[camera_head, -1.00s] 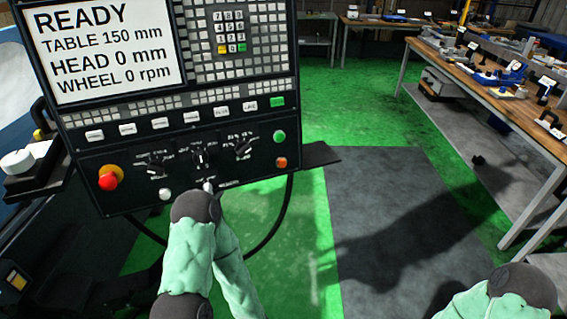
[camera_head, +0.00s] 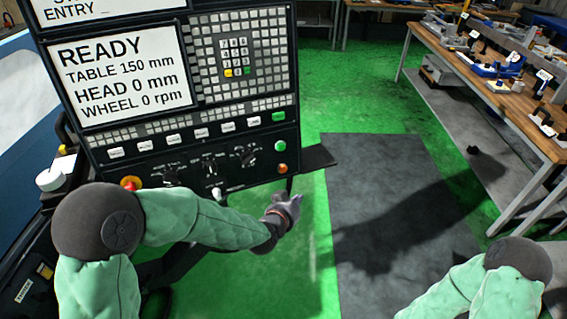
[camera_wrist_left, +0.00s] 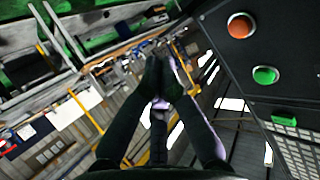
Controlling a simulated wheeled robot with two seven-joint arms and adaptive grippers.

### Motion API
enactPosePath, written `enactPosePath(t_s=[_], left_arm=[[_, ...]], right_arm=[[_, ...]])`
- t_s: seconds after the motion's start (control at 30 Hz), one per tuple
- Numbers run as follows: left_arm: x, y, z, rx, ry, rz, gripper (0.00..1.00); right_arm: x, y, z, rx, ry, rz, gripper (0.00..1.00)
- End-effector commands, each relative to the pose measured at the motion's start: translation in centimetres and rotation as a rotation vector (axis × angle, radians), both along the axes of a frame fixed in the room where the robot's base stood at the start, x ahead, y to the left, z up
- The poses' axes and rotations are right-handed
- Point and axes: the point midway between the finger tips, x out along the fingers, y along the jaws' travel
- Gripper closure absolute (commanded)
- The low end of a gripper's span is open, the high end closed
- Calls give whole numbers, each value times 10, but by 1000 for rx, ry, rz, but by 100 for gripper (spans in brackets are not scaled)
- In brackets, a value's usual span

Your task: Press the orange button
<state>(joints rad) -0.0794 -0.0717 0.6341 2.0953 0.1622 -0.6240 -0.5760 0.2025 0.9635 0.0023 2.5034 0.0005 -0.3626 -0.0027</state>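The orange button (camera_head: 282,168) is at the lower right corner of the black control panel (camera_head: 240,181), directly below a green button (camera_head: 280,146). In the left wrist view, the orange button (camera_wrist_left: 241,26) shows at the upper right, beside the fingers and apart from them. My left gripper (camera_head: 294,204) is just below the panel's lower right corner, under the orange button. In the left wrist view, its two dark fingers (camera_wrist_left: 161,80) meet at the tips with nothing visible between them. My right gripper is out of view; only part of my right arm shows at the lower right.
A red button (camera_head: 131,183) is partly hidden by my left arm. Knobs line the panel's lower row. A small dark ledge (camera_head: 318,157) sticks out right of the panel. A wooden workbench (camera_head: 480,85) with tools stands at the right. The floor between is clear.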

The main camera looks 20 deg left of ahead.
Motion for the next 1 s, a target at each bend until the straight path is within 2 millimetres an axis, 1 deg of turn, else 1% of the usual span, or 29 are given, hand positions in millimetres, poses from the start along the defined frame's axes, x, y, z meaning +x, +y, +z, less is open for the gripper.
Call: enactPosePath(t_s=[0.03,0.1,0.2,0.53,0.67,1.0], left_arm=[[2,1,15,7,-25,1,100],[3,1,25,15,-46,1,100],[4,1,30,20,-59,1,100],[5,2,29,20,-59,2,100],[8,5,28,20,-60,2,100],[38,29,19,19,-59,4,100]], right_arm=[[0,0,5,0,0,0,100],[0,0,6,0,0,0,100],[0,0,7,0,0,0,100],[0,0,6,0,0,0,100],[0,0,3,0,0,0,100],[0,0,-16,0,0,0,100]])
